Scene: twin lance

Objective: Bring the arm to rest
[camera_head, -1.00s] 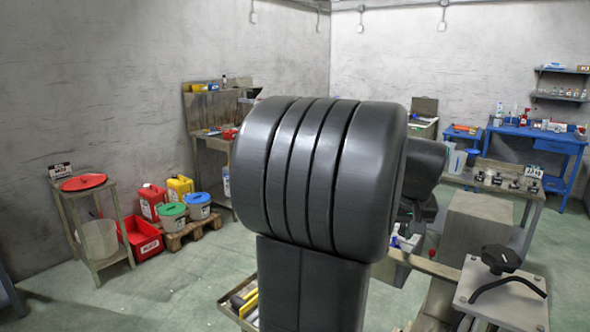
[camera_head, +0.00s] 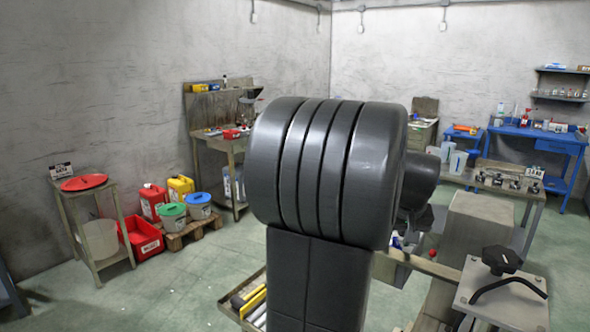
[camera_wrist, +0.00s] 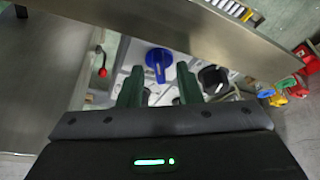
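My arm (camera_head: 325,175), dark grey with a thick ribbed joint, stands upright in the middle of the head view and hides what is behind it. My gripper cannot be made out there. In the wrist view my gripper (camera_wrist: 158,80) shows two dark green fingers set apart, with nothing held between them. Beyond the fingers are a blue knob (camera_wrist: 158,60) and a black knob (camera_wrist: 212,78) on a pale surface. A small red-tipped lever (camera_wrist: 102,71) is to their left. How far these are from the fingertips is hard to tell.
Broad metal beams (camera_wrist: 190,30) cross the wrist view close to the gripper. In the head view a metal plate with a black handle (camera_head: 500,260) is at lower right. A workbench (camera_head: 222,140), a stand (camera_head: 95,225) and a blue table (camera_head: 535,135) line the walls.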

